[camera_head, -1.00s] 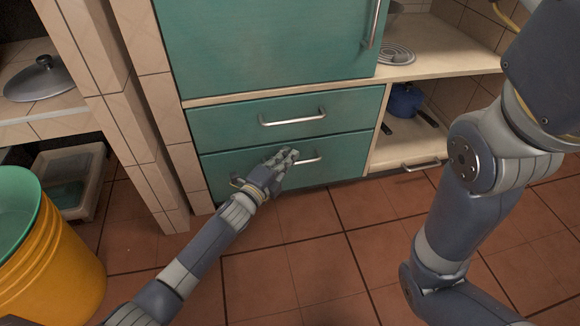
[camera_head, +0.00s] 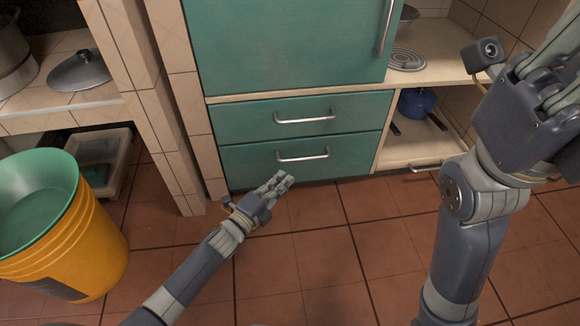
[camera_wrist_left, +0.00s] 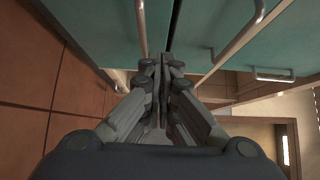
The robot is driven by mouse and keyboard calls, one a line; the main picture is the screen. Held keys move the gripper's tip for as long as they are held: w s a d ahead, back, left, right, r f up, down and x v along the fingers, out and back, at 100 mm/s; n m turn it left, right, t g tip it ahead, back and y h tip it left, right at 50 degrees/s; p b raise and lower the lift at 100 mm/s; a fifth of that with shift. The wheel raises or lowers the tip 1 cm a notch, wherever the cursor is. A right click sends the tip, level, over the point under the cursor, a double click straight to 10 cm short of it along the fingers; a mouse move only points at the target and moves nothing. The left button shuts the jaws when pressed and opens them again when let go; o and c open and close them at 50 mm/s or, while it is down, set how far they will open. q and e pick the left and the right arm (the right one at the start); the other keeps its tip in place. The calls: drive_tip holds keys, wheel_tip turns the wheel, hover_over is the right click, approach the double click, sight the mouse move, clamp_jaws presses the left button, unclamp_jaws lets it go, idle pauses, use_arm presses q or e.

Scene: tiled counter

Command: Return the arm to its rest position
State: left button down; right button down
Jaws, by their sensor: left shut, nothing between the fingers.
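My left gripper (camera_head: 284,180) is shut and empty, low over the tiled floor just in front of the teal drawers. In the left wrist view its fingers (camera_wrist_left: 163,65) are together with nothing between them. The lower drawer (camera_head: 260,170) and upper drawer (camera_head: 250,118) are shut, and the gripper is apart from the lower drawer's handle (camera_head: 302,157). My right arm stands raised at the right, with its hand (camera_head: 530,110) partly cut by the frame edge; its fingertips are out of view.
A yellow bucket (camera_head: 85,250) with a green inside stands at the left. A tiled pillar (camera_head: 150,100) is left of the drawers. A shelf with a blue pot (camera_head: 417,103) is to the right. The reddish floor (camera_head: 300,265) in front is clear.

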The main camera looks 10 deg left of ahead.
use_arm(q)
drive_tip(key=shift+s+a, duration=0.2)
drive_tip(key=shift+s, duration=0.2)
